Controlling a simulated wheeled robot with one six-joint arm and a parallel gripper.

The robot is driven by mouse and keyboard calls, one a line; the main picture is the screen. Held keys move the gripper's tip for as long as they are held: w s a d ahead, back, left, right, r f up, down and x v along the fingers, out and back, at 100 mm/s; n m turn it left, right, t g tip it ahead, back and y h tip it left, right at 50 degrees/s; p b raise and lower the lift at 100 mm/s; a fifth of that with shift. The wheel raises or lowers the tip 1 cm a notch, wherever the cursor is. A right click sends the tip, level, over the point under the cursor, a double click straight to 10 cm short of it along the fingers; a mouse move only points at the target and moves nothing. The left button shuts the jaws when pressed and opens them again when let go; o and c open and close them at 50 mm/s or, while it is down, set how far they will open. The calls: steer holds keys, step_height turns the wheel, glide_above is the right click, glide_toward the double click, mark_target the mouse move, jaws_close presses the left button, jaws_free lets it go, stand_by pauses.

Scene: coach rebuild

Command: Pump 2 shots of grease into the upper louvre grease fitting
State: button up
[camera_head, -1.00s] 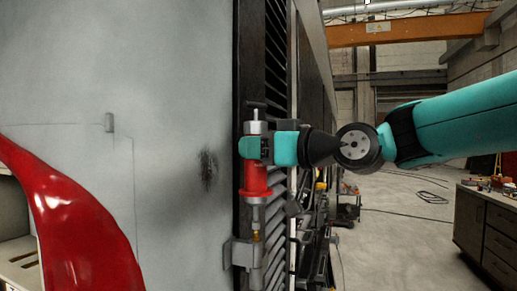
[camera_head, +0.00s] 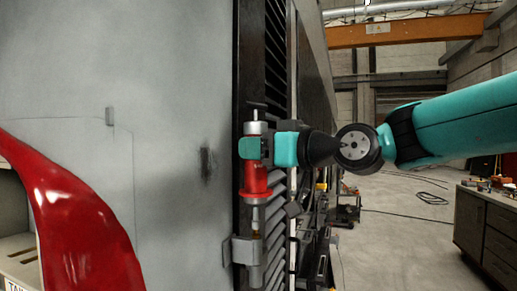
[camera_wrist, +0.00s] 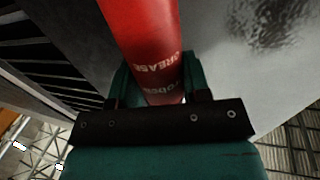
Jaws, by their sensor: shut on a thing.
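My gripper (camera_head: 258,149) is shut on the red grease gun (camera_head: 256,180) and holds it upright, nozzle down. The gun has a silver top with a small cross handle and a red collar low on its body. In the wrist view the gun (camera_wrist: 145,45) stands between the fingers, its grease lettering partly readable. The silver nozzle (camera_head: 255,217) points down at a grey bracket (camera_head: 243,251) on the louvre edge. The grease fitting is not clearly visible at the nozzle's lower end. I cannot tell whether the nozzle is seated on it.
The slatted louvre (camera_head: 276,50) runs up behind the gun. A grey body panel (camera_head: 170,90) with a dark smudge and a glossy red panel (camera_head: 80,220) lie to the left. A drawer cabinet (camera_head: 485,230) stands at the right. The floor between is mostly open.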

steer(key=shift+f+b, duration=0.45)
steer(key=shift+f, duration=0.15)
stand_by(0.3)
steer(key=shift+r, duration=0.2)
steer(key=shift+r+p, duration=0.45)
steer(key=shift+r, duration=0.45)
steer(key=shift+r+p, duration=1.55)
steer(key=shift+r, duration=0.9)
steer(key=s+d+b, duration=0.2)
steer(key=d+b, duration=0.2)
steer(key=d, duration=0.3)
steer(key=shift+s+d, duration=0.25)
steer(key=shift+s, duration=0.1)
